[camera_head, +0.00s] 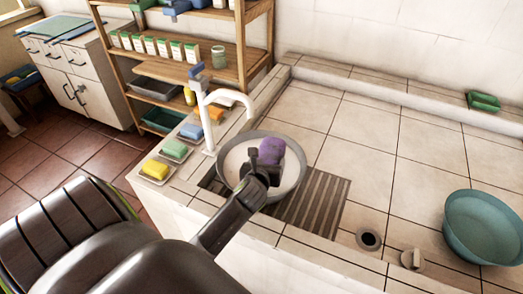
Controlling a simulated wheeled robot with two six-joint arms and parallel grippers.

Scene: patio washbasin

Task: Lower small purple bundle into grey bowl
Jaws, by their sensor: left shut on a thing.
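The small purple bundle (271,150) shows over the grey bowl (298,187), near the middle of the view. My left gripper (266,163) is shut on the bundle and covers its lower part. The bowl is round with a grey rim and a pale inside, and it stands by the white tap at the left end of the tiled counter. From this angle I cannot tell how high the bundle is above the bowl's bottom. My right gripper is not in view.
A white tap (208,125) stands just left of the bowl. Several sponges on small dishes, among them a yellow one (155,169), line the counter's left edge. A teal basin (485,228) stands at the right. The tiles between are mostly clear, with a drain hole (369,239) in front.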

